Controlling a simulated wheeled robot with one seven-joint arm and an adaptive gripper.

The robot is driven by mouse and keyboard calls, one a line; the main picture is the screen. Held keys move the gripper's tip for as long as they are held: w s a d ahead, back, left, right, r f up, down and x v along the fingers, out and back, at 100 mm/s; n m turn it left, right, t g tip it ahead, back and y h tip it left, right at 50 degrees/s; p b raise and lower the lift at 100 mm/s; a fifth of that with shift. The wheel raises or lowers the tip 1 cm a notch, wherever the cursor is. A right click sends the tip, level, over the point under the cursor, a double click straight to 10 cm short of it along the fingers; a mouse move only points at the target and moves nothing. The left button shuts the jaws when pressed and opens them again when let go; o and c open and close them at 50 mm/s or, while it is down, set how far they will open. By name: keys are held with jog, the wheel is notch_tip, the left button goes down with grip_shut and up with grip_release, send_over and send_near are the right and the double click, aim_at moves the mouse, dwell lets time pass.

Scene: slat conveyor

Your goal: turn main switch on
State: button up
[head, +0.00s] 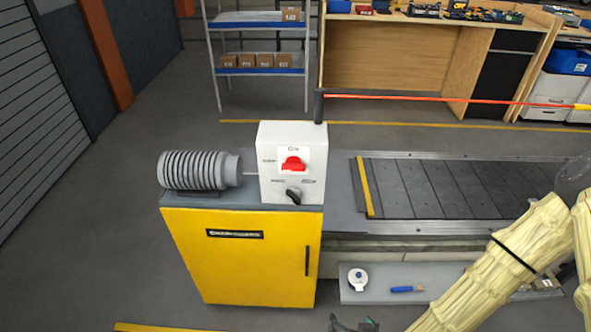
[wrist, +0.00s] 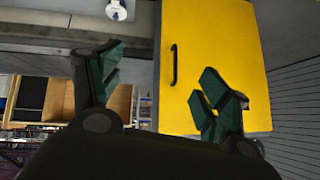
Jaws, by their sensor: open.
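The main switch (head: 293,164) is a red handle on a white plate, on the front of a white control box (head: 268,180). Its handle looks roughly horizontal; the small lettering around it is hard to read. A black selector knob (head: 294,195) sits below it on the same box. The switch is not in the wrist view.
The box stands on a yellow cabinet (head: 240,265) beside a grey ribbed motor (head: 195,170). A slat conveyor (head: 440,188) runs right. A low shelf (head: 375,296) holds a white round item (head: 357,279) and a blue-handled tool (head: 406,289). A red-orange bar (head: 430,98) crosses behind.

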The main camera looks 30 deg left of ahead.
jog(key=w+a+r+n+t+y+p, duration=0.1)
jog(key=w+a+r+n+t+y, duration=0.25)
jog(key=a+r, duration=1.25)
jog(key=m+t+p, duration=0.1)
jog(key=m+t, duration=0.2)
jog(key=t, duration=0.2)
send_near(293, 171)
jog(key=p+x, duration=0.2)
jog(key=x, duration=0.7)
jog(key=shift+d+p, duration=0.1)
jog(key=shift+p, duration=0.2)
jog(key=shift+s, duration=0.1)
jog(key=c, duration=1)
